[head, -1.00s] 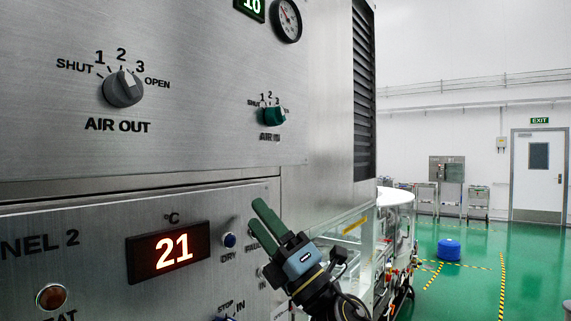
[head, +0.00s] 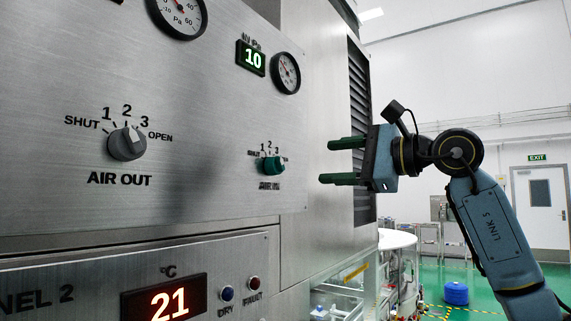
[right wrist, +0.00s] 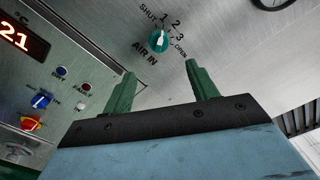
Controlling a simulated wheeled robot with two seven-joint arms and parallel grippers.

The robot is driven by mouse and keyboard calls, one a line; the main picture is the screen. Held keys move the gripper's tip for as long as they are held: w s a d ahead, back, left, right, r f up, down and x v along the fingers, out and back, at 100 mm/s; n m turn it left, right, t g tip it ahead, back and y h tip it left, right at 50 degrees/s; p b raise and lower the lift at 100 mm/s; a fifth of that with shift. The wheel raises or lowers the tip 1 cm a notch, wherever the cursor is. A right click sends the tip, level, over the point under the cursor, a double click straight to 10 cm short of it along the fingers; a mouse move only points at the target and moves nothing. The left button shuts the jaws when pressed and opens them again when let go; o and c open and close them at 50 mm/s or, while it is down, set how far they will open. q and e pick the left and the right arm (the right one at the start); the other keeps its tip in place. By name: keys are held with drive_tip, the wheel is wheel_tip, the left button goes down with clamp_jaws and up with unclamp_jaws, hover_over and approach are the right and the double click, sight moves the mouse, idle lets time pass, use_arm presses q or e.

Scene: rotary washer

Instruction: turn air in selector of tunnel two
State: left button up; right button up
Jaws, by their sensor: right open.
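The AIR IN selector (head: 272,165) is a green knob with a pale mark on the upper panel, ringed by SHUT, 1, 2, 3 and OPEN. It also shows in the right wrist view (right wrist: 159,41), beyond and between my fingertips; I cannot tell its exact setting. My right gripper (head: 328,162) is open and empty, with green fingers pointing left, to the right of the knob and about level with it. A clear gap separates the fingers from the knob. The right wrist view also shows both fingers (right wrist: 160,68) apart. My left gripper is not in view.
The grey AIR OUT knob (head: 127,144) is left on the same panel, below a gauge (head: 180,12). A green display (head: 251,58) and a small gauge (head: 286,72) sit above AIR IN. The lower panel has a red temperature display (head: 164,301) and buttons.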

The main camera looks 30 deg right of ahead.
sight(283, 166)
drive_tip(key=p+x, duration=0.3)
drive_tip(key=x, duration=0.8)
drive_tip(key=shift+w+a, duration=0.25)
drive_tip(key=shift+w, duration=0.05)
drive_tip(key=c, duration=1)
